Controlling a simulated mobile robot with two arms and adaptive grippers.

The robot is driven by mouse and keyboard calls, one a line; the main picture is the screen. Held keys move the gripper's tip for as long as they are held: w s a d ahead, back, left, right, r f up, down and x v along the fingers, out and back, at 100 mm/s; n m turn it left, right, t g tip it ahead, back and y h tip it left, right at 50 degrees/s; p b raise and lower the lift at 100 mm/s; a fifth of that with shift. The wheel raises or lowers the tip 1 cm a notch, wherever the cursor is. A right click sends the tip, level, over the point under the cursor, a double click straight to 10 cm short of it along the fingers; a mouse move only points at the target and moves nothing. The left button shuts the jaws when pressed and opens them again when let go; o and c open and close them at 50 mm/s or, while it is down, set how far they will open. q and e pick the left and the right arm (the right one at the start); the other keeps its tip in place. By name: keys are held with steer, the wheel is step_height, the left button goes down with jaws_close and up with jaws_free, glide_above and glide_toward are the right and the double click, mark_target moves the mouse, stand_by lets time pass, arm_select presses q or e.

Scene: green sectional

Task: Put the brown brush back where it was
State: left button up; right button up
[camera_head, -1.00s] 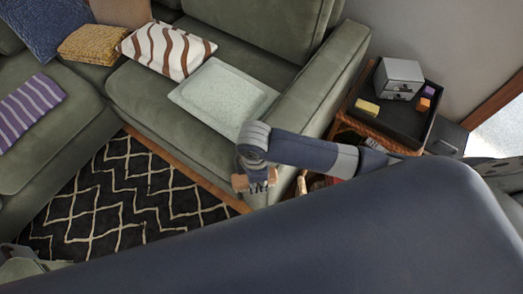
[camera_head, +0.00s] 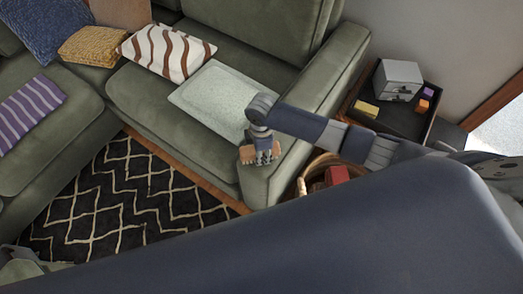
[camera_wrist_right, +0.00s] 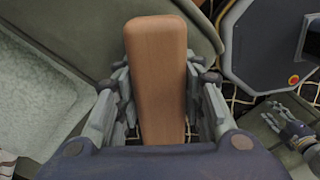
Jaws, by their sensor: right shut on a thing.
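My right gripper (camera_head: 261,156) is shut on the brown brush (camera_head: 246,154), in front of the green sofa's right armrest in the head view. In the right wrist view the brush's smooth wooden body (camera_wrist_right: 158,70) stands between the two fingers of the right gripper (camera_wrist_right: 160,95), which press on its sides. Its lower end is hidden by my wrist. My left gripper (camera_wrist_right: 285,117) shows at the right of the wrist view, empty, with its fingers apart.
A wicker basket (camera_head: 308,172) with a red thing (camera_head: 337,174) stands beside the armrest (camera_head: 318,98). A dark side tray (camera_head: 402,118) holds a grey drawer box (camera_head: 398,78) and small blocks. The patterned rug (camera_head: 110,205) is clear.

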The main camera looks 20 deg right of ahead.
steer(key=shift+f, duration=0.1)
steer(key=o, duration=0.5)
steer(key=shift+f, duration=0.1)
steer(key=o, duration=0.4)
steer(key=shift+o, duration=0.2)
step_height(320, 180, up, 12)
steer(key=shift+r, duration=0.2)
